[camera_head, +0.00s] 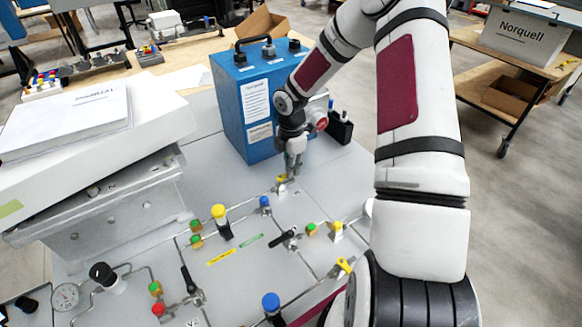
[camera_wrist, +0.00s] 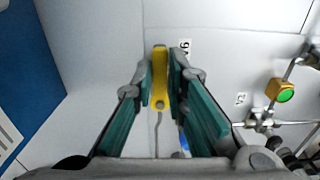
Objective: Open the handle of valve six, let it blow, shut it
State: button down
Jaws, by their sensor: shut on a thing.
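The yellow valve handle (camera_wrist: 160,78) stands between the two teal finger pads of my gripper (camera_wrist: 165,85), which is shut on it. A partly hidden label (camera_wrist: 185,48) that seems to read V6 upside down lies beside it. In the wrist view the handle lies nearly in line with the thin pipe (camera_wrist: 157,128) below it. In the head view my gripper (camera_head: 289,172) points down onto the panel, and a bit of the yellow handle (camera_head: 282,178) shows at its tip. The valve body is mostly hidden by the fingers.
A blue box (camera_head: 240,95) stands close behind my gripper. Other valves surround it on the panel: a blue knob (camera_head: 264,202), a black handle (camera_head: 288,235), another yellow handle (camera_head: 344,265) and a tall yellow knob (camera_head: 219,212). A white box (camera_head: 150,135) with papers lies left.

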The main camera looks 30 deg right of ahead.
jog(key=shift+s, duration=0.1)
jog(key=m, duration=0.2)
jog(key=s+m, duration=0.1)
jog(key=shift+s+a+r+m+p, duration=0.1)
jog(key=shift+m+p, duration=0.3)
jog(key=m, duration=0.2)
jog(key=s+m, duration=0.1)
jog(key=a+m, duration=0.1)
jog(key=m, duration=0.1)
jog(key=shift+s+m, duration=0.25)
jog(key=shift+m, duration=0.05)
jog(key=m, duration=0.1)
jog(key=a+m, duration=0.1)
jog(key=m, duration=0.1)
jog(key=shift+s+m, duration=0.3)
jog(key=shift+s, duration=0.05)
jog(key=shift+s+a+m, duration=0.1)
jog(key=shift+a+m, duration=0.35)
jog(key=shift+m, duration=0.8)
jog(key=shift+s+a+m, duration=0.1)
jog(key=shift+a+m, duration=0.35)
jog(key=shift+m, duration=0.8)
jog(key=c, duration=1.6)
grip_release()
